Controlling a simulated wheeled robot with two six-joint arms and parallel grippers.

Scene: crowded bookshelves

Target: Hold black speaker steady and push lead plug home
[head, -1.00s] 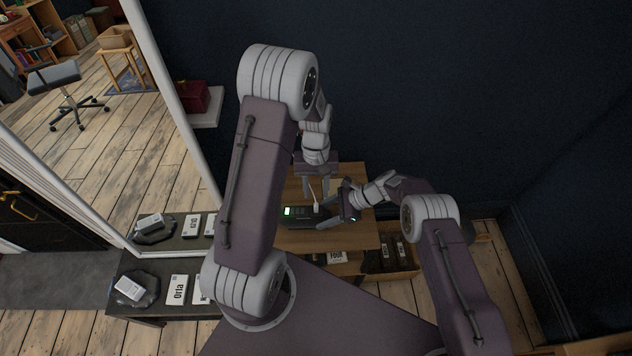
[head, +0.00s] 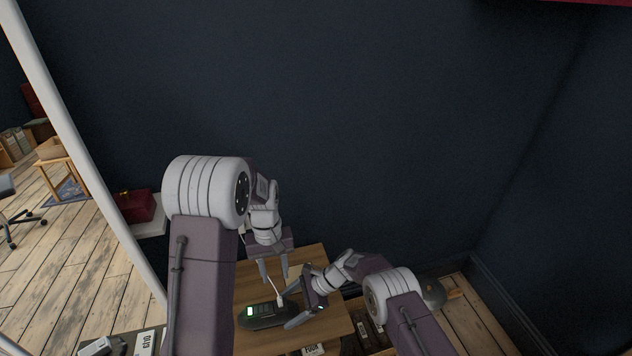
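The black speaker (head: 264,322) lies on the wooden table, with a lit green display at its left end. The white lead plug (head: 280,301) is at the speaker's right part, its pale cable rising from it. I cannot tell how deep the plug sits. My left gripper (head: 274,275) points down above the speaker, fingers apart, with the cable between or behind them. My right gripper (head: 293,304) reaches in from the right with fingers spread at the speaker's right end. Whether its fingers touch the speaker is unclear.
The wooden table (head: 320,260) has bare top behind and right of the speaker. A dark wall (head: 360,120) rises behind it. A dark red box (head: 137,207) sits on a white ledge at left. A labelled white box (head: 145,342) is at lower left.

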